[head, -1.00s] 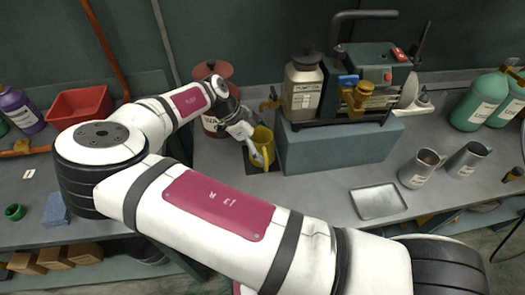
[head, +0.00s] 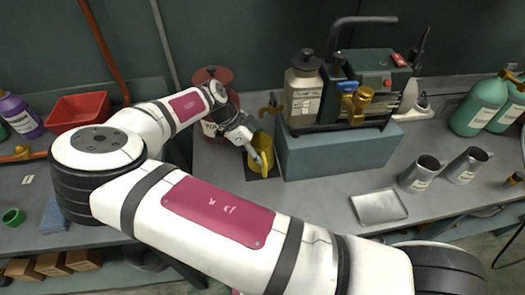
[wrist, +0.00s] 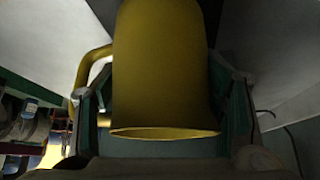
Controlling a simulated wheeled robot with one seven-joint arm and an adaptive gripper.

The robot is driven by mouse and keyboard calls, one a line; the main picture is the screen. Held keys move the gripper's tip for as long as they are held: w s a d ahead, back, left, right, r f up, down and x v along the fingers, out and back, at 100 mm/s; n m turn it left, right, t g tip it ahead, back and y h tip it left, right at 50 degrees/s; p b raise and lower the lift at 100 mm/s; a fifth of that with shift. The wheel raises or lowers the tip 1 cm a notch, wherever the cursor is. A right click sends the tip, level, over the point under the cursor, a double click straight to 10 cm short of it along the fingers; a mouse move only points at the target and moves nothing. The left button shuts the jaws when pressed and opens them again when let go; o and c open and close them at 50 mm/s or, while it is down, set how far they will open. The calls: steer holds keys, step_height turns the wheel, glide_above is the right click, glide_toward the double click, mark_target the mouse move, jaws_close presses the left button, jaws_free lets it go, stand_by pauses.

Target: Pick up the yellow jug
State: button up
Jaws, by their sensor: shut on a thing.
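The yellow jug (head: 261,156) stands on a dark square mat (head: 252,175) in the head view, just left of the blue-grey block. My gripper (head: 259,150) reaches it from the upper left, and part of the jug is hidden behind the fingers. In the wrist view the yellow jug (wrist: 163,75) fills the middle, with its rim toward the bottom and its handle on the left. The fingers of my gripper (wrist: 165,115) lie along both sides of the jug, shut on it. Whether the jug's base touches the mat is hard to tell.
The blue-grey block (head: 335,150) with a pump (head: 365,85) and a cream canister (head: 303,95) stands close on the right. A red canister (head: 212,85) is behind my gripper. A brass tap (head: 270,104) sits above the jug.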

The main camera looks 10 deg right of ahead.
mark_target(259, 135)
steer(key=shift+a+r, duration=0.2)
steer(key=shift+a, duration=0.05)
step_height(259, 135, up, 6)
steer(key=shift+f+b, duration=0.1)
steer(key=shift+b, duration=0.25)
steer(key=shift+a+r, duration=0.2)
steer(key=shift+r, duration=0.1)
steer(key=a+b, duration=0.3)
steer(key=a, duration=1.5)
steer(key=shift+a, duration=0.3)
steer(key=shift+a+b, duration=0.1)
steer(key=shift+b, duration=0.2)
